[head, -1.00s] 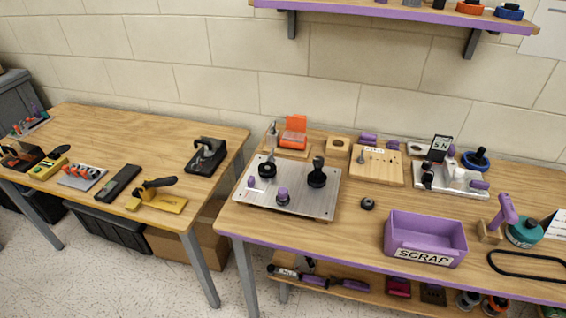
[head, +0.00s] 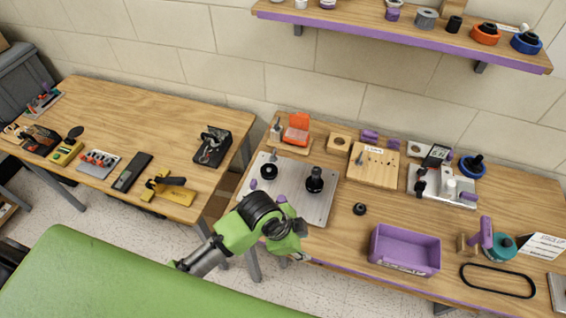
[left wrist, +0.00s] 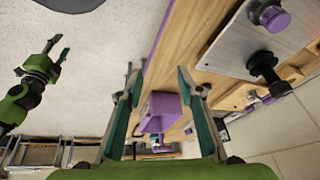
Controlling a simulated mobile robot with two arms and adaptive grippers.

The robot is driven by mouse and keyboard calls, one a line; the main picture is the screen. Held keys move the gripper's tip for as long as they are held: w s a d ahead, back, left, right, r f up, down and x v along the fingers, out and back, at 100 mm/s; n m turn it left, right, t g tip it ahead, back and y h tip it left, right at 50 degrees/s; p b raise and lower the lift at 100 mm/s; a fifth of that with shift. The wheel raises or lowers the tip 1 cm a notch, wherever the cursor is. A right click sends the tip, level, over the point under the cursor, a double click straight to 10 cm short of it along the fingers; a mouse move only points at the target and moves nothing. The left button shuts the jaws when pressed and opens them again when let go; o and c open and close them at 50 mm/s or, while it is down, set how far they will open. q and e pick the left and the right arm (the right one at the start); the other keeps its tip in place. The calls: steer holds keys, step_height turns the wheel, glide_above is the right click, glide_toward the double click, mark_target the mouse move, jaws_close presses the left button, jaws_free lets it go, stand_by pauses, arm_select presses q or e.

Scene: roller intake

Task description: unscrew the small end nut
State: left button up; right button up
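I cannot tell for sure which part is the small end nut. A metal plate (head: 318,208) on the right table carries a black post fitting (head: 315,183), a black knob (head: 269,171) and purple knobs, one (head: 282,198) partly behind my arm. A loose black ring-like part (head: 360,209) lies on the wood. My left gripper (head: 298,243) is at the plate's front edge; in the left wrist view its fingers (left wrist: 160,98) are apart with nothing between them, and the plate (left wrist: 235,50) is at upper right. My right gripper (left wrist: 56,56) shows there at left, fingers apart, over the floor.
A purple scrap bin (head: 405,251) stands right of the plate. Behind are a wooden pegboard (head: 374,167), an orange box (head: 297,130) and a fixture tray (head: 455,190). A black belt loop (head: 497,281) lies at right. A shelf (head: 400,30) hangs above. Bare table surrounds the black ring.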

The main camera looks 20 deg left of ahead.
arm_select(q)
steer(key=w+d+r+m, duration=0.2)
steer(key=w+m, duration=0.1)
steer(key=m, duration=0.1)
steer(key=r+m+g+y, duration=0.2)
steer(key=m+y, duration=0.2)
steer(key=m, duration=0.5)
glide_above(281, 198)
steer(key=shift+s+d+f+p, duration=0.1)
steer(key=shift+d+f+p, duration=0.05)
steer(key=shift+d+p, duration=0.15)
steer(key=shift+a+m, duration=0.3)
step_height(281, 198, down, 8)
steer(key=b, duration=0.7)
steer(key=shift+f, duration=0.25)
steer(key=shift+d+r+p, duration=0.1)
steer(key=shift+r+p, duration=0.45)
jaws_close()
arm_select(e)
steer(key=f, duration=0.2)
steer(key=w+f, duration=0.1)
steer(key=shift+f, duration=0.4)
